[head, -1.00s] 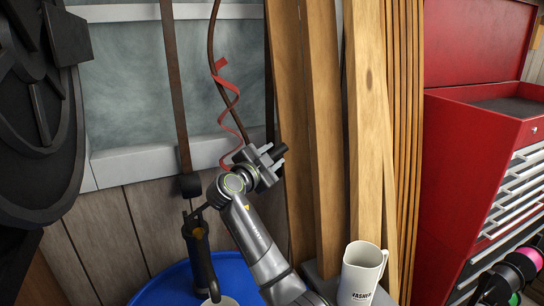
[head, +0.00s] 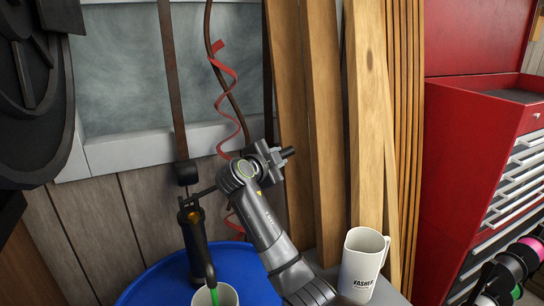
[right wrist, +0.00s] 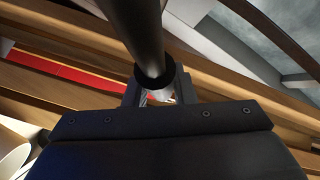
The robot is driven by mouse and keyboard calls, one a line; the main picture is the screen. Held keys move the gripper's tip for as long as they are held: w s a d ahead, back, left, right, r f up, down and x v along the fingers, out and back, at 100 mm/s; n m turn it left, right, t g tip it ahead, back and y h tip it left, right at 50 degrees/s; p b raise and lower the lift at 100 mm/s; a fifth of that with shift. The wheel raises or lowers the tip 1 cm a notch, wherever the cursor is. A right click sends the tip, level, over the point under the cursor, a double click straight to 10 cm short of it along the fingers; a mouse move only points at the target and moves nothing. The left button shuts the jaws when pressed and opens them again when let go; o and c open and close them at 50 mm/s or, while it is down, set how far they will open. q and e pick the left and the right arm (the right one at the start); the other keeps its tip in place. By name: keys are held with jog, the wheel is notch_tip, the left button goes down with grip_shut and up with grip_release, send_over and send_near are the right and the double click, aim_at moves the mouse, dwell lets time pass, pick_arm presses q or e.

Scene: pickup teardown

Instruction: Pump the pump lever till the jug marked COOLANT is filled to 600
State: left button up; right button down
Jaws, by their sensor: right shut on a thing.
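The pump (head: 193,240) is a dark upright cylinder with a brass-coloured collar, standing at the blue drum. Its thin dark pump lever (head: 204,191) runs right and passes behind my right arm. My right gripper (head: 270,160) is shut on the lever's dark rod, which also shows in the right wrist view (right wrist: 138,30) between the fingers (right wrist: 155,95). A green stream (head: 211,276) shows at the pump's outlet, above a white jug (head: 228,297) cut off by the lower edge. That jug's marking and fill level are not visible. My left gripper is out of view.
The blue drum top (head: 160,272) lies under the pump. A white jug marked WASHER (head: 361,268) stands right of my right forearm. Wooden planks (head: 320,130) lean behind. A red tool cabinet (head: 475,160) stands at the right, and a red coiled strip (head: 228,100) hangs behind.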

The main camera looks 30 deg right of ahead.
notch_tip(320, 180, down, 14)
jog(key=m+g+y+b, duration=0.1)
jog(key=m+y+b, duration=0.1)
jog(key=y+b, duration=0.2)
jog(key=shift+m+g+y+b, duration=0.3)
jog(key=shift+y, duration=0.2)
jog(key=shift+d, duration=0.1)
jog(key=c, duration=1.3)
grip_release()
jog(key=shift+r, duration=0.1)
jog(key=shift+o, duration=0.5)
jog(key=shift+s, duration=0.1)
jog(key=b+v, duration=0.1)
jog(key=v, duration=1.6)
